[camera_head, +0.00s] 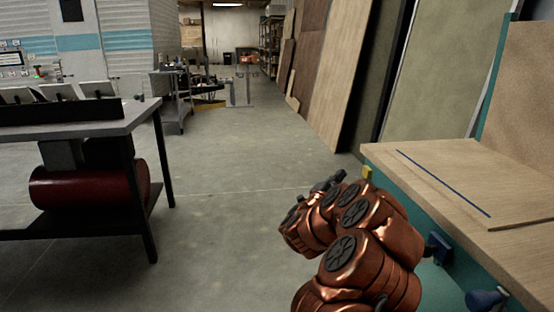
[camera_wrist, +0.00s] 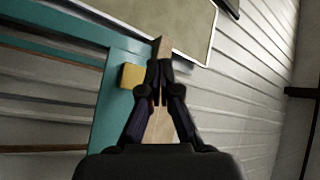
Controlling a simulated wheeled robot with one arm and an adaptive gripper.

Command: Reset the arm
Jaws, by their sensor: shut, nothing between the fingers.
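My arm, with copper-coloured joints and dark caps, is folded at the lower right of the head view. My gripper (camera_wrist: 160,80) is shut and empty in the wrist view, with its dark fingertips together. In the head view only a small dark part of my gripper (camera_head: 328,182) shows beyond the copper joints, left of the wooden bench's corner. The fingers are hidden or too small to make out there.
A wooden bench (camera_head: 430,165) with a teal side stands close on the right. A yellow block (camera_head: 367,172) is at its corner; one also shows beside the fingers (camera_wrist: 132,76). A dark table (camera_head: 120,121) stands left, over a red tank (camera_head: 90,187). The floor (camera_head: 220,190) between is clear.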

